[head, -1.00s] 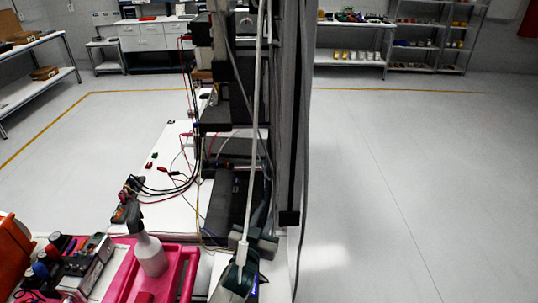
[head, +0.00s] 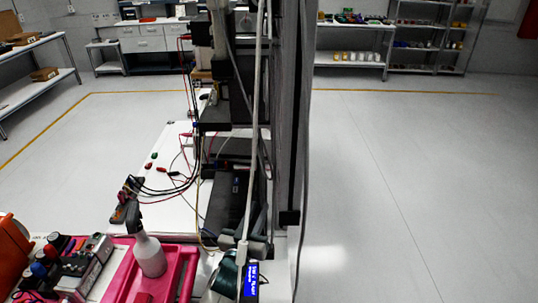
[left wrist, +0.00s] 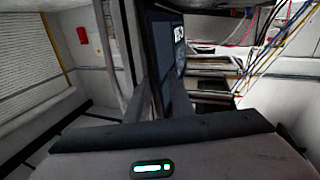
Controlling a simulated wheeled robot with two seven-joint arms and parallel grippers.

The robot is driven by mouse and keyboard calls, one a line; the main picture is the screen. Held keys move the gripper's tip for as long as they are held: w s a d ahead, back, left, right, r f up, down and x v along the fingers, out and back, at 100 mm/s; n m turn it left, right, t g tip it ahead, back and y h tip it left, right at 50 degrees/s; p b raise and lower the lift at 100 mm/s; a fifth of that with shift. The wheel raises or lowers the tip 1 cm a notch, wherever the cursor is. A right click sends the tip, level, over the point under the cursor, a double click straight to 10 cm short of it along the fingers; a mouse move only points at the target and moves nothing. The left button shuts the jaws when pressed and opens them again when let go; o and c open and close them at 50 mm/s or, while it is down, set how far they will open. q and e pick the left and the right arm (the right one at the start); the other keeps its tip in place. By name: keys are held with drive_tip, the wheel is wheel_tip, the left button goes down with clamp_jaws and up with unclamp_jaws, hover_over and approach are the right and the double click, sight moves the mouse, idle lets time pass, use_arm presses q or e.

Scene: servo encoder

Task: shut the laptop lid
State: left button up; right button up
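In the left wrist view, a dark upright panel (left wrist: 172,58) with white characters stands just beyond my gripper, seen at a steep slant. It looks like the laptop's screen, raised, but its hinge and keyboard are hidden. In the head view I cannot pick out the laptop for certain. My left gripper (head: 258,246) appears as dark grey parts at the bottom centre, at the front of the white table. Its fingertips are not clear, and I cannot tell whether it touches the panel. I do not see my right gripper.
A pink tray (head: 187,262) with a white spray bottle (head: 150,256) is at the lower left. A small blue display (head: 251,279) sits at the bottom centre. Wires and clips lie across the white table (head: 178,212). The floor (head: 420,190) at the right is clear.

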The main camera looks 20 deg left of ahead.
use_arm(q)
drive_tip(key=shift+a, duration=0.1)
drive_tip(key=shift+s+a+f+n+t+b, duration=0.2)
drive_tip(key=shift+a+n+b, duration=0.15)
drive_tip(key=shift+a+n, duration=0.2)
drive_tip(key=shift+s+a+f+n+t+b, duration=0.15)
drive_tip(key=shift+a+n+b, duration=0.15)
drive_tip(key=shift+a+n, duration=0.25)
drive_tip(key=shift+a, duration=0.1)
